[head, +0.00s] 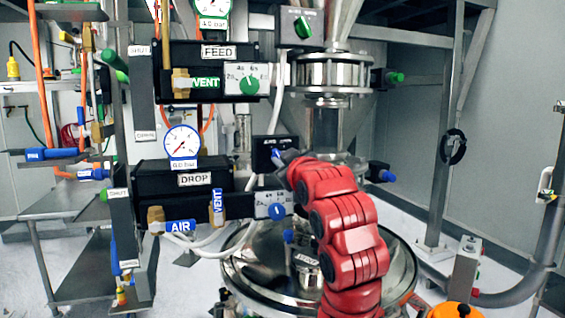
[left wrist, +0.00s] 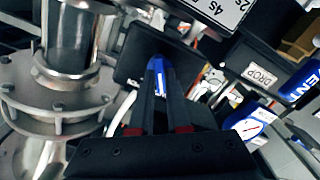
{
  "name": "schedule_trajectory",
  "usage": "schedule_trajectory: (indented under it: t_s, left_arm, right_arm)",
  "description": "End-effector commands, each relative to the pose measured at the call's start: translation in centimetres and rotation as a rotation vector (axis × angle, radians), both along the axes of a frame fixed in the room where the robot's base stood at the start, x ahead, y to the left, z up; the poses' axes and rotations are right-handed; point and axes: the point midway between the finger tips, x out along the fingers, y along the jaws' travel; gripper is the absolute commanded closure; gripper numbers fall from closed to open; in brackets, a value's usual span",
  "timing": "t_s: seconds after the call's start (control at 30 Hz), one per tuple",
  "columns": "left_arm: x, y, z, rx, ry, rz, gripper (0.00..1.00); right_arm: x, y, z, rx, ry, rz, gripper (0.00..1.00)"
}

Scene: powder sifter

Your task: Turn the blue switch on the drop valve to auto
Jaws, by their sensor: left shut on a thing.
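The blue switch (left wrist: 158,76) sits on the face of a small black box (head: 262,147) above the right end of the DROP valve unit (head: 165,181). In the left wrist view my left gripper (left wrist: 158,68) has its two dark fingers shut on the blue switch, one on each side of it. In the head view my left gripper (head: 284,157) is at the right part of the box face, and its fingers and red arm hide much of the switch. The switch's position marks cannot be read in either view. My right gripper is in neither view.
A white dial plate with a blue knob (head: 277,211) is just below the box. The FEED unit (head: 208,82) with a green switch (head: 302,27) is above. A steel sifter lid (head: 250,290) and vertical steel pipe (head: 327,128) stand close behind my arm.

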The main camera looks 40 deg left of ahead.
Motion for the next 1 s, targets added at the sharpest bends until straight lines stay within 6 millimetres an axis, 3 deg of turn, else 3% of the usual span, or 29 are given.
schedule_trajectory:
  t_s: [0.2,0.23,0.4,0.77,1.0]
  left_arm:
    - [0.0,0.0,-0.1,-0.002,0.002,0.002,1.0]
    - [0.0,0.0,-0.2,-0.002,0.002,0.002,0.82]
    - [0.0,0.0,-0.1,-0.001,0.002,0.001,0.55]
    - [-0.2,-0.6,-0.1,0.001,0.0,-0.002,0.55]
    - [-2.0,-4.5,-0.2,0.003,-0.003,-0.006,0.55]
  right_arm:
    - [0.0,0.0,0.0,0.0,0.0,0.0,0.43]
    - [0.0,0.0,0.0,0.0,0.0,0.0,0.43]
    - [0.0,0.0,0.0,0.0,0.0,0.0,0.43]
    - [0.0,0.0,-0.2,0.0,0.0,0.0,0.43]
    - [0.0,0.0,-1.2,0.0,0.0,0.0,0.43]
